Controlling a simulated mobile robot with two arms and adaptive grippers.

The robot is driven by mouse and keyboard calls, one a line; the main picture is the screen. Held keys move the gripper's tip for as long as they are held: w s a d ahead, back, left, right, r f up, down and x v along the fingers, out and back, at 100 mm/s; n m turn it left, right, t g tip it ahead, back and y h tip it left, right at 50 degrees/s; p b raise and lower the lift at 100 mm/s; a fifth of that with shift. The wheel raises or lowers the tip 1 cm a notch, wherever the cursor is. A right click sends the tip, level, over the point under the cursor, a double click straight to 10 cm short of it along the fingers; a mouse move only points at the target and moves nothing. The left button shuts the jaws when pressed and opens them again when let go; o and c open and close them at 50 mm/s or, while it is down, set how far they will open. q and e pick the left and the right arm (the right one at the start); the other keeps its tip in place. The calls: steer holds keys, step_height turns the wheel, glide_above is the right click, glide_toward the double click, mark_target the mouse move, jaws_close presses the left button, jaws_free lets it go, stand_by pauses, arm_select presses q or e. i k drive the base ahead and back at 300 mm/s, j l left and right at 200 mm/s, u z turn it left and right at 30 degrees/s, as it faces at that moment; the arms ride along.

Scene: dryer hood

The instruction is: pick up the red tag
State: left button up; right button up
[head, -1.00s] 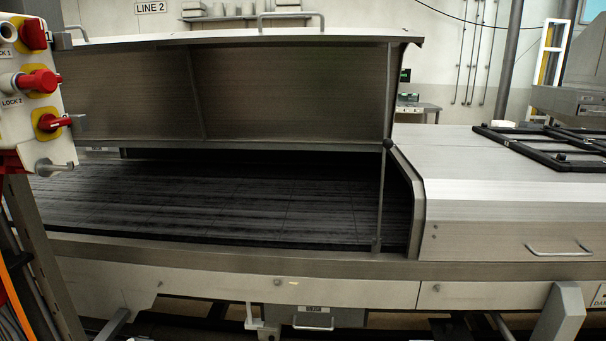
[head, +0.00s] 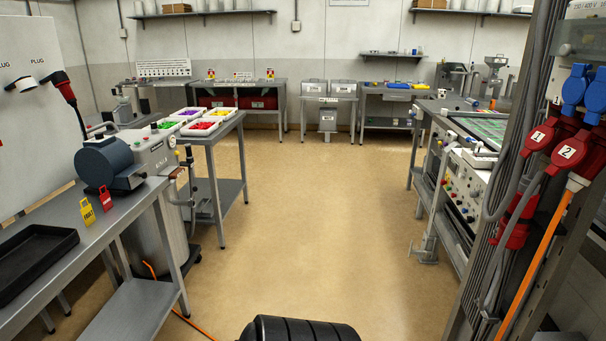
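The red tag (head: 105,198) is small and sits on the metal bench at the left, beside a yellow tag (head: 87,211). The two tags are close together near the bench's front edge, just below a dark blue-grey cylindrical device (head: 108,162). Neither of my grippers shows in the head view.
The metal bench (head: 135,212) also holds a black tray (head: 35,262) at its near end. An open floor aisle (head: 310,190) runs ahead. At the right, a post carries red plugs (head: 560,150) and cables. A black ribbed object (head: 300,330) is at the bottom centre.

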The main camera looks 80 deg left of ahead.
mark_target(105, 198)
steer(key=u, duration=3.95)
steer(key=i+l, duration=0.25)
